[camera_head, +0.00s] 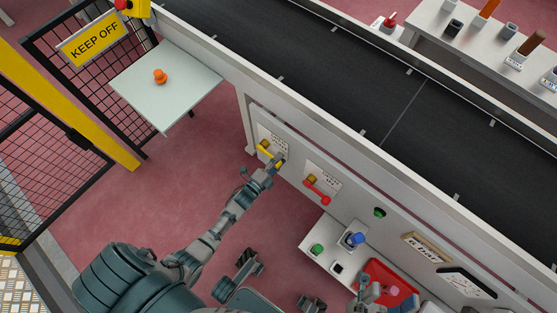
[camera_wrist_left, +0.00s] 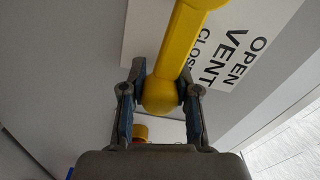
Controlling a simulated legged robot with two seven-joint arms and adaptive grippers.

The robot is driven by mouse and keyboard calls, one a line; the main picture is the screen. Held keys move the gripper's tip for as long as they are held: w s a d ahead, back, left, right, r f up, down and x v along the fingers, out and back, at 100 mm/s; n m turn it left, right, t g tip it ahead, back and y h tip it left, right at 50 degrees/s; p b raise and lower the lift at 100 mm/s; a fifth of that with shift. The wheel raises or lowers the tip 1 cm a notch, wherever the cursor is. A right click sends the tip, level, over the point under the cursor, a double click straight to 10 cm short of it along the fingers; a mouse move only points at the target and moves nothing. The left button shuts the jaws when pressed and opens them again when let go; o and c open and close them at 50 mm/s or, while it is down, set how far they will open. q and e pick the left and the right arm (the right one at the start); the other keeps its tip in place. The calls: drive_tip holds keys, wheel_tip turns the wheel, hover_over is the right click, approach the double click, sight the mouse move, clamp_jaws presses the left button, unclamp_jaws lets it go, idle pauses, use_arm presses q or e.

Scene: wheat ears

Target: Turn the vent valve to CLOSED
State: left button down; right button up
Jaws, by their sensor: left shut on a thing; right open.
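The vent valve has a yellow handle (camera_head: 264,149) on the side panel under the conveyor. In the left wrist view the yellow handle (camera_wrist_left: 181,45) runs up from a round knob end, beside a white label (camera_wrist_left: 225,60) reading OPEN, VENT and a partly hidden CLOSED. My left gripper (camera_head: 279,160) is at the handle's end, and its two fingers (camera_wrist_left: 161,105) are shut on the knob, one on each side. My right gripper (camera_head: 375,287) is open at the lower right, near a red tray (camera_head: 375,267).
A red handle (camera_head: 317,190) sits on the panel right of the yellow one. The black conveyor (camera_head: 350,75) runs above. A white shelf (camera_head: 318,233) with small coloured items lies below.

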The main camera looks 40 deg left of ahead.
use_arm(q)
drive_tip(key=shift+d+f, duration=0.2)
drive_tip(key=shift+d, duration=0.05)
drive_tip(key=c, duration=0.8)
unclamp_jaws()
drive_tip(key=shift+a, duration=0.1)
drive_tip(key=s, duration=0.8)
drive_tip(key=s+a, duration=0.1)
drive_tip(key=s, duration=0.3)
